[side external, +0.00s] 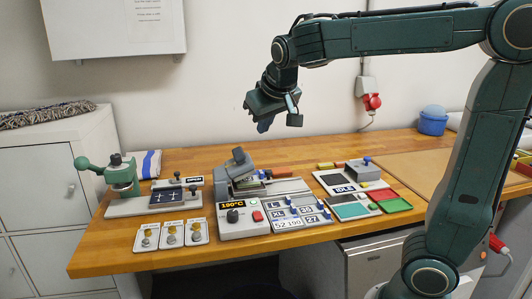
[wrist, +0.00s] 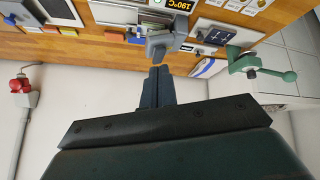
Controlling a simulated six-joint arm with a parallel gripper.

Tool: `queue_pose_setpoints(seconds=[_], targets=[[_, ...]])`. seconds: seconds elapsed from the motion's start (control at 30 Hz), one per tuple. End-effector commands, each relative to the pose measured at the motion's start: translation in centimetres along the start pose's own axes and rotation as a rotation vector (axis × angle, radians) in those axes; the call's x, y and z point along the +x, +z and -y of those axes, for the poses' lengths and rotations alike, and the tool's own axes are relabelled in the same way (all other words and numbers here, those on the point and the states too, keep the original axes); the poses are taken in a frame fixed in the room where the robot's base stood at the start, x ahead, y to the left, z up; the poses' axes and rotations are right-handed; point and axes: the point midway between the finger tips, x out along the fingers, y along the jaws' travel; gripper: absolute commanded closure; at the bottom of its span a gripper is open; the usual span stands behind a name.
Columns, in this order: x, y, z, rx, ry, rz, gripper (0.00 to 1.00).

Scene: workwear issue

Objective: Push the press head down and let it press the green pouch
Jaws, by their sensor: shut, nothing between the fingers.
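The heat press (side external: 243,222) stands on the wooden bench with a lit "190°C" display. Its grey press head (side external: 238,162) is tilted up, and in the wrist view the head (wrist: 166,42) shows just beyond my fingertips. In the wrist view my fingers (wrist: 160,70) are together and empty.
A green hand-lever machine (side external: 122,172) with a ball handle stands left. Panels with size labels (side external: 298,210), a tray unit marked "IDLE" (side external: 344,188), and red and green trays (side external: 396,205) sit right. Three small knobbed plates (side external: 170,236) lie in front. Air around my gripper is clear.

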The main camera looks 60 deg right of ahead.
Motion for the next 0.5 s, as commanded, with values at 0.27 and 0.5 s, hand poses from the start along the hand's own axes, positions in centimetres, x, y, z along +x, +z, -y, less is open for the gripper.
queue_pose_setpoints(seconds=[0.27,0.5], targets=[[3.7,-5.4,0.7,0.068,0.138,-0.026,1.00],[7.0,-8.8,1.4,0.121,0.261,-0.050,1.00]])
